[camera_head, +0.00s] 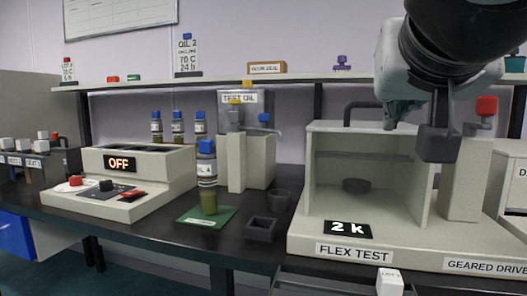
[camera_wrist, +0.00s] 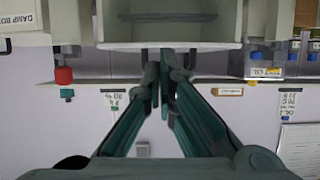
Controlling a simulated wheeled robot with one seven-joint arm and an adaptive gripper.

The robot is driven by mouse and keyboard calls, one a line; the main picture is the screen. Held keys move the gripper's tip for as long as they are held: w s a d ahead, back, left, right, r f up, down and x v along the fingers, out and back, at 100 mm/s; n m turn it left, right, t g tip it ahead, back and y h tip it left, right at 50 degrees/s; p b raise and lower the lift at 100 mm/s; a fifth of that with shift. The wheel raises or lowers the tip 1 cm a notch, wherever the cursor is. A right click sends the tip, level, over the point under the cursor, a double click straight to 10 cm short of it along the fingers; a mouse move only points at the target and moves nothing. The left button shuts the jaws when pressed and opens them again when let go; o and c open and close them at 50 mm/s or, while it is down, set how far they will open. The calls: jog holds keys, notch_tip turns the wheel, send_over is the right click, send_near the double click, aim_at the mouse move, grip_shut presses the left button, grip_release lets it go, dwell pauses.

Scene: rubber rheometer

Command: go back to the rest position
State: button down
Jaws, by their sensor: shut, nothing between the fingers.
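My gripper shows in the wrist view (camera_wrist: 165,85) with its two green fingers closed together and nothing between them. In the head view, my arm comes in from the top right and hangs in front of the flex test machine (camera_head: 340,252). The fingers are mostly hidden there by my own wrist parts. The machine has an open chamber with a small dark round part (camera_head: 356,185) inside and a "2 k" display (camera_head: 348,229). The wrist view is upside down and shows the chamber (camera_wrist: 175,30) beyond the fingertips.
The oil bath (camera_head: 140,165) reads OFF. A black square tray (camera_head: 261,229) lies on the bench. A shelf (camera_head: 222,79) with small items runs along the wall. A red knob (camera_head: 487,105) is near my arm.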

jog(key=s+d+f+n+g+y, duration=0.15)
jog(key=s+f+g, duration=0.3)
jog(key=f, duration=0.55)
jog(key=s+d+f+g, duration=0.25)
jog(key=s+f, duration=0.25)
jog(key=f, duration=0.5)
jog(key=s+a+f+n+g+y+p, duration=0.25)
jog(key=s+f+g, duration=0.35)
jog(key=s+f, duration=0.45)
notch_tip(320, 180, up, 41)
jog(key=t+p, duration=0.4)
jog(key=p, duration=3.3)
jog(key=shift+s+f, duration=0.15)
jog(key=shift+s, duration=0.25)
